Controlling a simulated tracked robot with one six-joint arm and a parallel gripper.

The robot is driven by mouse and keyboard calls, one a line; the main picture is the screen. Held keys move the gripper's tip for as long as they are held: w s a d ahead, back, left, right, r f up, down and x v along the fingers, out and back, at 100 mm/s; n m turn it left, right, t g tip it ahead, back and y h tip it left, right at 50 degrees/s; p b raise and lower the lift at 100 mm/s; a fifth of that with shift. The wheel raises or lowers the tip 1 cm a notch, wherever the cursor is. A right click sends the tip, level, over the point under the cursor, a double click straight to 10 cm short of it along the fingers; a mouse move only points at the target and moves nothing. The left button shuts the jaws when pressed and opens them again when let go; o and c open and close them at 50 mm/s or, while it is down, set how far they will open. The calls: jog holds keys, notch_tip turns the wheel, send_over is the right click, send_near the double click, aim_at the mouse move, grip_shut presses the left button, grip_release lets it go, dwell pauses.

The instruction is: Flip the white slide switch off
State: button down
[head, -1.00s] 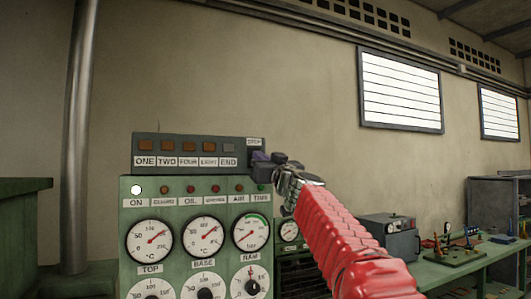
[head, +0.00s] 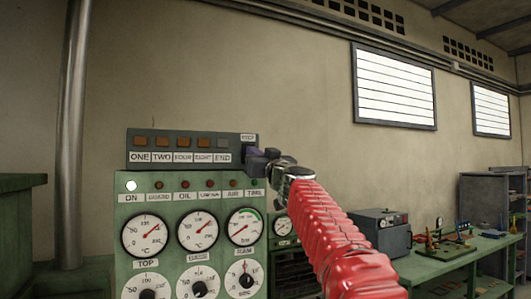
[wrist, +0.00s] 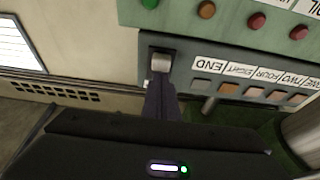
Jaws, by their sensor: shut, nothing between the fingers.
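The white slide switch (wrist: 161,62) shows in the wrist view as a pale block in a dark recess at the end of the button panel, beside the END label. My gripper (wrist: 161,84) is shut and empty. Its dark fingers reach up to the switch and cover its lower edge in that view. I cannot tell whether they touch it. In the head view my gripper (head: 254,160) is at the right end of the panel, just under a small label plate, and hides the switch.
The upper panel (head: 185,142) carries a row of orange buttons and one grey one. Below it, the green cabinet (head: 122,215) has lamps, gauges and dials. A grey box (head: 383,232) stands on a green bench to the right.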

jog(key=r, duration=0.3)
jog(key=shift+s+r, duration=0.1)
jog(key=shift+s, duration=0.2)
dwell(0.3)
jog(key=shift+s+d, duration=0.1)
jog(key=shift+s, duration=0.1)
jog(key=v, duration=0.9)
dwell(0.7)
jog(key=shift+s, duration=0.15)
dwell(0.3)
